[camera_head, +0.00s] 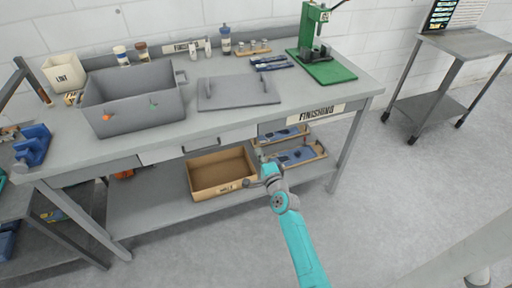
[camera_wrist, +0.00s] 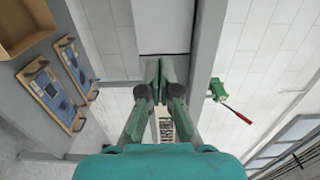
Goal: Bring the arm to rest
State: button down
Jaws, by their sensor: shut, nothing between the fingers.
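My gripper (camera_head: 264,160) is in front of the workbench (camera_head: 215,122), below the level of its top, near the drawer marked FINISHING. In the wrist view my gripper (camera_wrist: 160,72) has its two green fingers together, with nothing between them. My teal arm reaches up to it from the bottom of the head view. The FINISHING label (camera_wrist: 165,124) shows partly between the finger linkages. The exact gap between my gripper and the bench front is hard to tell.
A grey tub (camera_head: 134,112), a flat grey lid (camera_head: 238,92) and a green press (camera_head: 318,62) stand on the bench. A cardboard box (camera_head: 222,172) and blue-lined trays (camera_head: 296,156) sit on the lower shelf. A side table (camera_head: 465,42) stands right. Open floor lies between.

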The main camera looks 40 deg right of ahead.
jog(key=shift+v, duration=1.7)
jog(key=shift+s, duration=0.1)
jog(key=s+a+f+n+g+y, duration=0.15)
jog(key=s+a+n, duration=0.35)
jog(key=s+a, duration=0.5)
jog(key=s+a+f+n+y, duration=0.1)
jog(key=s+a+f+n, duration=0.35)
jog(key=s, duration=0.95)
jog(key=s+a+r+n+y, duration=0.1)
jog(key=s+a+r+n, duration=0.3)
jog(key=s, duration=0.6)
jog(key=s+a+r+n+y, duration=0.2)
jog(key=s+a+r+n, duration=0.2)
jog(key=s+r+n, duration=0.4)
jog(key=shift+s+r+g, duration=0.45)
jog(key=shift+s+r, duration=0.4)
jog(key=shift+s, duration=0.3)
